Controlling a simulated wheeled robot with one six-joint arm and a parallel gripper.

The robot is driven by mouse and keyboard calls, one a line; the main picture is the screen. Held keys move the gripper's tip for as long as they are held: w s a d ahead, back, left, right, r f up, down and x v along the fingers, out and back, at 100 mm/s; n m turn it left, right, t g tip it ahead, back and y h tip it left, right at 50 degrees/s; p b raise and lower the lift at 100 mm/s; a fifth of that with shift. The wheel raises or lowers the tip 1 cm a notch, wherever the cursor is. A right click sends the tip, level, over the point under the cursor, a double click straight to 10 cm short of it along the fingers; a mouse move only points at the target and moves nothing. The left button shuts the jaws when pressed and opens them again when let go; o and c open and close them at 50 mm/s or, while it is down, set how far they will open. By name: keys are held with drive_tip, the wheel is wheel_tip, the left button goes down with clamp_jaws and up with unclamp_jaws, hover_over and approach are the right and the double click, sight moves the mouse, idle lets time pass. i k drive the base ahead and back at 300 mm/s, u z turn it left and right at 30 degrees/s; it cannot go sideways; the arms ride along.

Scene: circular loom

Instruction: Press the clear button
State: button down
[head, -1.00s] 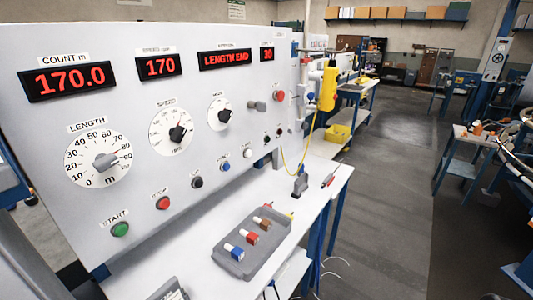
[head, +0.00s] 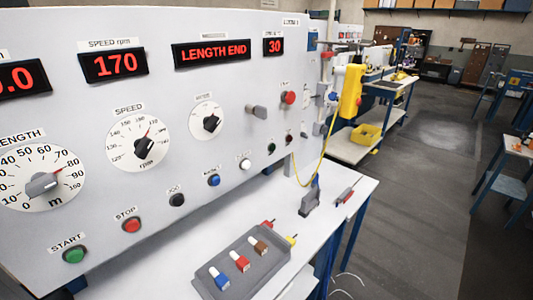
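A sloped white control panel (head: 190,100) fills the left and middle of the head view. Along its lower edge are a green START button (head: 75,255), a red STOP button (head: 132,225), a black button (head: 177,200), a blue button (head: 213,180) and a white button (head: 244,165). The small labels above the blue and white buttons are too blurred to read surely, so I cannot tell which is the clear button. The message display (head: 212,54) reads LENGTH END. My gripper is not in view.
A white bench (head: 330,195) below the panel bears a grey tray (head: 243,265) of coloured plugs. A yellow device (head: 351,92) with a cable hangs at the panel's right end. A clear grey aisle (head: 425,200) runs along the right. A speed dial (head: 138,143) sits mid-panel.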

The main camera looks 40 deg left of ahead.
sight(245, 165)
drive_tip(key=z, duration=0.05)
drive_tip(key=i, duration=1.15)
drive_tip(key=u, duration=4.2)
